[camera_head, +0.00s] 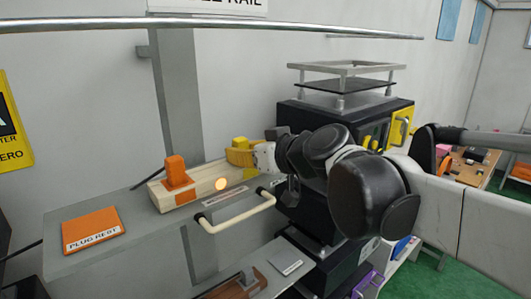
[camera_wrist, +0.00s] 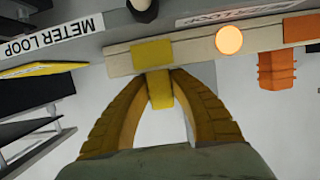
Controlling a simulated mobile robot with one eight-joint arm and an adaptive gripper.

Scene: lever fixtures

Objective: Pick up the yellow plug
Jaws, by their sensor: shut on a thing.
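The yellow plug (camera_head: 240,142) is at the right end of a cream block (camera_head: 202,184). My gripper (camera_head: 252,157), with yellow fingers, reaches it from the right. In the wrist view the fingertips of my gripper (camera_wrist: 160,76) are shut on the plug (camera_wrist: 161,92). The plug lies right against a yellow patch (camera_wrist: 152,56) on the block. I cannot tell whether it is still seated in the block. An orange plug (camera_head: 177,171) stands at the block's left end and also shows in the wrist view (camera_wrist: 276,70).
A round lamp (camera_head: 221,184) glows on the block's front. A cream handle (camera_head: 238,217) sticks out below it. An orange pad marked PLUG REST (camera_head: 92,229) lies bare at the shelf's left. A metal rail (camera_head: 200,22) crosses above; a dark cabinet (camera_head: 345,115) stands right.

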